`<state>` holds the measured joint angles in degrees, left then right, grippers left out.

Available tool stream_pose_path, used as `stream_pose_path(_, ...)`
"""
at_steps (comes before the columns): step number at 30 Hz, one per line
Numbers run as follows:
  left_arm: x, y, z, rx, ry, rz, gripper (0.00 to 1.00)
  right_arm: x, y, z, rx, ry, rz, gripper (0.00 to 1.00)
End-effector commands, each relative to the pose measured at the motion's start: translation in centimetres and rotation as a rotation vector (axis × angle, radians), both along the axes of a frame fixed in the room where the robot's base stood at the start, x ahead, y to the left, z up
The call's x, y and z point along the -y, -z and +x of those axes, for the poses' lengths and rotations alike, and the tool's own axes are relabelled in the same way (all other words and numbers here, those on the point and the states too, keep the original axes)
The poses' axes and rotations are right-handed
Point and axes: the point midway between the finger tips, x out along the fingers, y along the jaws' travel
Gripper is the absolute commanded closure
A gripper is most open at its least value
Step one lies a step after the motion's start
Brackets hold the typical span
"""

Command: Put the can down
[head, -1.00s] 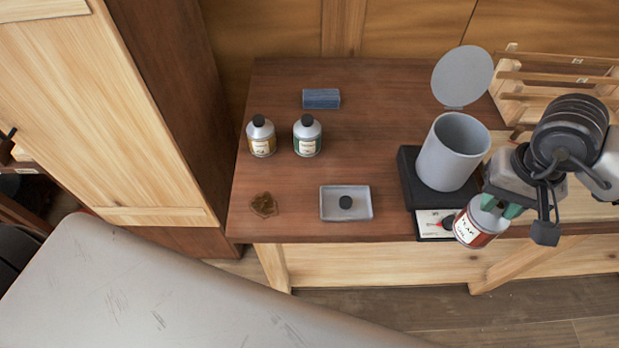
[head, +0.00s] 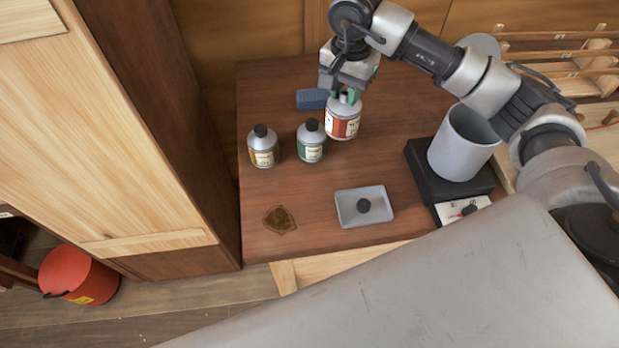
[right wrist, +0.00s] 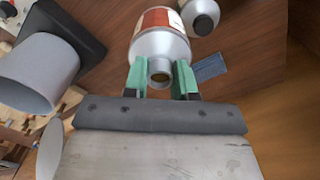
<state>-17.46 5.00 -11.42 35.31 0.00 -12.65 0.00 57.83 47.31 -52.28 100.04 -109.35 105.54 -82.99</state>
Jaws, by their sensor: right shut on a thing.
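The can (head: 342,120) with a red and white label is upright over the back of the brown bench (head: 300,185), right of two capped cans. My right gripper (head: 347,94) is shut on its neck from above; I cannot tell whether its base touches the wood. In the right wrist view the can (right wrist: 160,42) sits between green fingertips (right wrist: 160,78), its neck open and uncapped. My left gripper is not in view.
A yellow-label can (head: 263,150) and a green-label can (head: 311,145) stand close left. A grey tray (head: 348,212) holds a black cap (head: 363,205). A grey pot (head: 462,150) stands on a black scale (head: 425,165).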

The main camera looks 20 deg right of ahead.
Motion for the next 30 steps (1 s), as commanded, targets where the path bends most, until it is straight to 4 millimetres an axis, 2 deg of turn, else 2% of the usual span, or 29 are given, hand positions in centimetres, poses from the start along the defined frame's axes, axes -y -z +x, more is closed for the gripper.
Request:
stream_pose_path(1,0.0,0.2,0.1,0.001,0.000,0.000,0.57,1.7,0.6,0.8,-0.004,0.145,0.001,1.00)
stream_pose_path(3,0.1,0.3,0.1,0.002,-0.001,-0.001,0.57,3.7,1.1,1.7,-0.004,0.324,-0.001,1.00)
stream_pose_path(6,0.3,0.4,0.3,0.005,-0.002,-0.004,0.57,5.7,1.6,2.3,-0.001,0.502,-0.004,1.00)
stream_pose_path(9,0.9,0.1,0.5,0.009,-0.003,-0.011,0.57,6.6,2.3,2.6,-0.001,0.589,-0.003,1.00)
stream_pose_path(18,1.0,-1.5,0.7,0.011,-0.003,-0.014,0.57,6.8,7.2,2.6,0.000,0.607,-0.004,1.00)
stream_pose_path(25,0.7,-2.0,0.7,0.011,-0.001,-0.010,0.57,6.7,9.2,2.6,0.001,0.604,-0.004,1.00)
stream_pose_path(30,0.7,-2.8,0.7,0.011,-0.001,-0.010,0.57,6.7,11.5,2.6,0.001,0.603,-0.003,1.00)
